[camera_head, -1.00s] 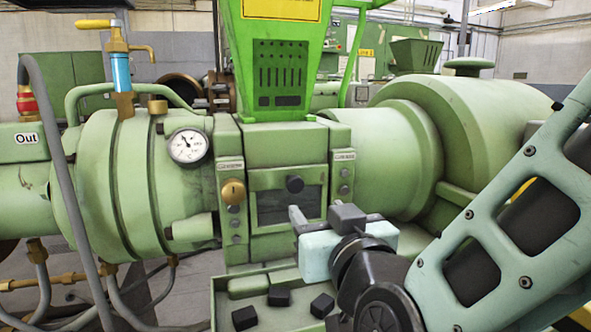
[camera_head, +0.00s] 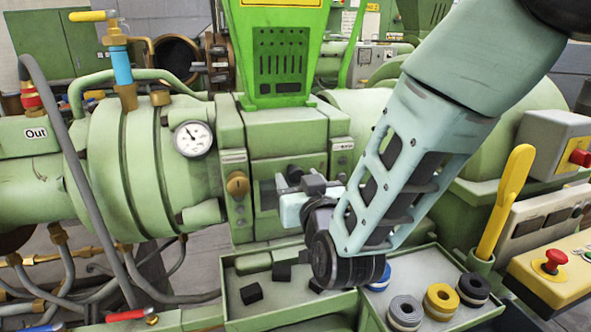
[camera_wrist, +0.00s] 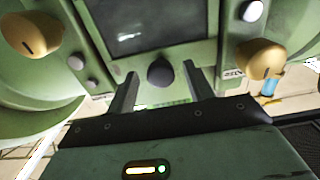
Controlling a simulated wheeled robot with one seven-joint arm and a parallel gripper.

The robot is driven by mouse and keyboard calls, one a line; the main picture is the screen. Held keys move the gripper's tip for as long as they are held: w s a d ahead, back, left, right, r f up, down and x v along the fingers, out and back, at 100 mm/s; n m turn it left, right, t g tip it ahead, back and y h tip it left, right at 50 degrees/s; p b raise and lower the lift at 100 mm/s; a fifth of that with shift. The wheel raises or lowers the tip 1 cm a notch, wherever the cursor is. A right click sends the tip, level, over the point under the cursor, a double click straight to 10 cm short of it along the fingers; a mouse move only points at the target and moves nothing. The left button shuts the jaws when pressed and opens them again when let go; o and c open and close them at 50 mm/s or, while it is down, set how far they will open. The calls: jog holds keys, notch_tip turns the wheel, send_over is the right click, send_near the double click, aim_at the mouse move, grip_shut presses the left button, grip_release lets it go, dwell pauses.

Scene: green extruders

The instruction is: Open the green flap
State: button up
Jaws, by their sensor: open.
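The green flap (camera_head: 268,163), with a dark window, is on the front of the green extruder, below the hopper. It also shows in the wrist view (camera_wrist: 145,25) and looks shut. Its black knob (camera_wrist: 160,73) sticks out from its frame. My gripper (camera_head: 286,183) is in front of the flap and hides part of it in the head view. In the wrist view my gripper (camera_wrist: 160,86) is open, with one finger on each side of the knob. Whether a finger touches the knob I cannot tell.
A green tray (camera_head: 250,325) with black blocks (camera_head: 251,293) lies below the flap, and coloured rings (camera_head: 441,301) lie in a tray to the right. A yellow lever (camera_head: 508,200) and a control box with a red button (camera_head: 555,260) stand farther right. A brass knob (camera_head: 237,185) is left of the flap.

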jog(key=shift+x, duration=1.15)
grip_shut()
jog(key=shift+f, duration=0.15)
